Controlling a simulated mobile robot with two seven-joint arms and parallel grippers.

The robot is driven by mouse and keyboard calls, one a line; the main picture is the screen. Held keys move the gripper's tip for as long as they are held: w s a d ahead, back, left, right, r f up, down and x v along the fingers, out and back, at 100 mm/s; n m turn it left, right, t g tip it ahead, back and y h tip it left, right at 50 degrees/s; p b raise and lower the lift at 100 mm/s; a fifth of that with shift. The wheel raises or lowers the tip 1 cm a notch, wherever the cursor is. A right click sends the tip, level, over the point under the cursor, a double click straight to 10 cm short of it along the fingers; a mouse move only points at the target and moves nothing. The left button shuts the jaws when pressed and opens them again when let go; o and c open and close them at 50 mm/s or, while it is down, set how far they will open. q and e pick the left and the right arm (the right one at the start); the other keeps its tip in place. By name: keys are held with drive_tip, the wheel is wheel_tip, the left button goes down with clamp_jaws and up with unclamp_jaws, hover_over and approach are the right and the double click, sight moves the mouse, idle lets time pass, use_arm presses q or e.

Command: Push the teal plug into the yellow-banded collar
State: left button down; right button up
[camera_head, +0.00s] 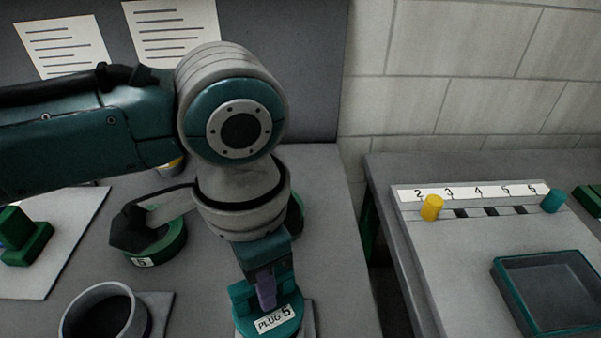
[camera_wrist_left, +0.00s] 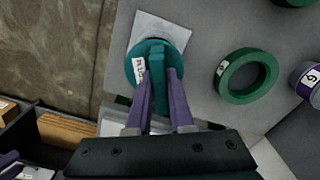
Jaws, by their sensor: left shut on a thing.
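The teal plug (camera_head: 252,322), labelled "PLUG 5", is upright in the head view, low and centre. My left gripper (camera_head: 266,290) is shut on its raised grip from above. In the left wrist view, the purple fingers (camera_wrist_left: 165,78) close on both sides of the teal plug (camera_wrist_left: 133,66). The plug is over a pale square plate (camera_wrist_left: 160,26); whether a collar lies under it is hidden. A small yellow patch (camera_head: 174,164) shows behind my left arm, perhaps a band on a mostly hidden object. I cannot confirm the yellow-banded collar. My right gripper does not show.
A grey open collar (camera_head: 66,318) stands on a plate at lower left. A green ring (camera_head: 172,246) lies behind it. A second bench at right holds a numbered board (camera_head: 420,262), yellow and teal pegs, and a teal-rimmed tray (camera_head: 512,296). A gap separates the benches.

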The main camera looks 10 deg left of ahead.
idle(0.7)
use_arm(q)
drive_tip(key=shift+f+b, duration=1.05)
drive_tip(key=shift+f, duration=0.9)
drive_tip(key=shift+f, duration=0.15)
drive_tip(key=c, duration=0.7)
unclamp_jaws()
wheel_tip(320, 180, up, 10)
drive_tip(key=shift+p, duration=0.6)
